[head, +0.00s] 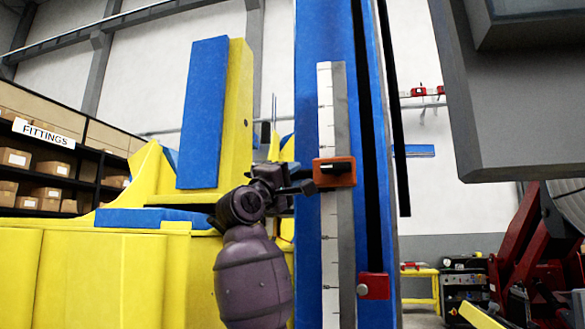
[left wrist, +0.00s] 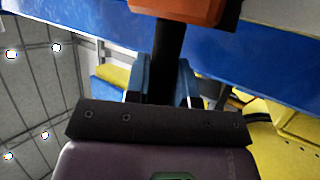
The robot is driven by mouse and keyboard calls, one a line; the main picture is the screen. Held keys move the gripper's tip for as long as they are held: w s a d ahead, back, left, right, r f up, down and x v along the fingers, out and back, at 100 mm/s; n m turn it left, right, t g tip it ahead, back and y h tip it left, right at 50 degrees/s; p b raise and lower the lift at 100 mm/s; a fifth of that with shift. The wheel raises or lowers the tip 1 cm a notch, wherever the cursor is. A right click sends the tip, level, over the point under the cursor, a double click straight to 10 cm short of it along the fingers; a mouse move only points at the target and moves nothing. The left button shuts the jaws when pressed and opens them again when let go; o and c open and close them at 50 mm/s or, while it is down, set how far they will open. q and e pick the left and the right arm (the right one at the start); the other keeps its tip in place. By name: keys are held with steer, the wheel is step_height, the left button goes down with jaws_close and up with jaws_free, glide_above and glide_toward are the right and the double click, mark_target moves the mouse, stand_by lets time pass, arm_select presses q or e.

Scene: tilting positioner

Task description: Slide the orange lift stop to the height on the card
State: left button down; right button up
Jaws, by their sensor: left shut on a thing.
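The orange lift stop (head: 322,173) sits on a vertical rail beside a white scale (head: 327,255) with dark tick marks, on a tall blue post (head: 307,90). My left gripper (head: 306,187) reaches it from the left and is shut on its black handle. In the left wrist view the black handle (left wrist: 168,55) runs from the orange stop (left wrist: 190,9) down between my left gripper's fingers (left wrist: 168,85). The scale's figures are too small to read. I see no card in either view. My right gripper is out of view.
A red block (head: 375,286) with a round knob sits lower on the post. A yellow and blue machine (head: 205,115) stands left of the post. A large grey block (head: 520,100) hangs at the upper right. Shelves with boxes (head: 45,168) stand behind at the left.

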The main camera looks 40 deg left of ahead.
arm_select(q)
steer(key=shift+f, duration=0.15)
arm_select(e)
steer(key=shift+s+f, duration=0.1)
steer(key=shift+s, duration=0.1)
arm_select(q)
steer(key=c, duration=1)
jaws_free()
steer(key=shift+o, duration=0.2)
steer(key=b+v, duration=0.1)
steer(key=v, duration=0.9)
steer(key=shift+s, duration=0.3)
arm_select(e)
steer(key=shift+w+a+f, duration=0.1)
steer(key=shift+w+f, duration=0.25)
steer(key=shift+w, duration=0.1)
arm_select(q)
steer(key=shift+f, duration=0.1)
